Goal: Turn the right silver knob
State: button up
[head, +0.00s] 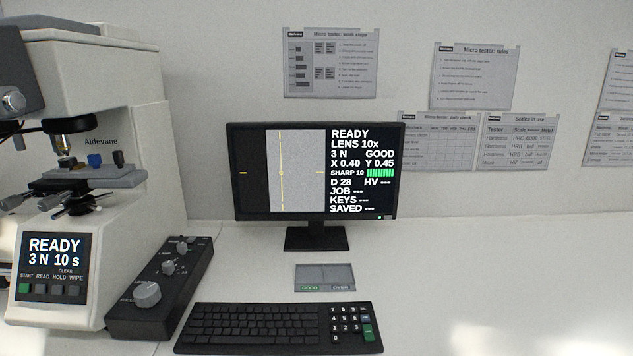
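A black control box (122,324) slopes up beside the tester on the left. A large silver knob (147,293) sits near its front end, and smaller silver knobs (168,267) sit further back on it. Another round silver knob (13,101) is on the upper left of the white tester (130,75), at the picture's edge. Which of these is the right silver knob I cannot tell for sure. The markings by the knobs are too small to read well. My gripper is not in view, and nothing touches the knobs.
A monitor (316,230) showing READY stands behind a black keyboard (270,327) and a small grey tray (340,284). The tester's stage (90,175) and thin handles stick out at the left. White tabletop (500,290) is clear on the right. Paper sheets hang on the wall.

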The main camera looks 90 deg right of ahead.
aim_at(46, 204)
jog(key=z, duration=2.65)
jog(key=u, duration=0.55)
jog(key=j+u, duration=0.2)
jog(key=u, duration=0.2)
jog(key=i+j+u, duration=0.1)
jog(key=u, duration=0.35)
jog(key=j+u, duration=0.2)
jog(key=u, duration=0.2)
jog(key=i+j+u, duration=0.1)
jog(key=u, duration=0.3)
jog(key=i, duration=0.05)
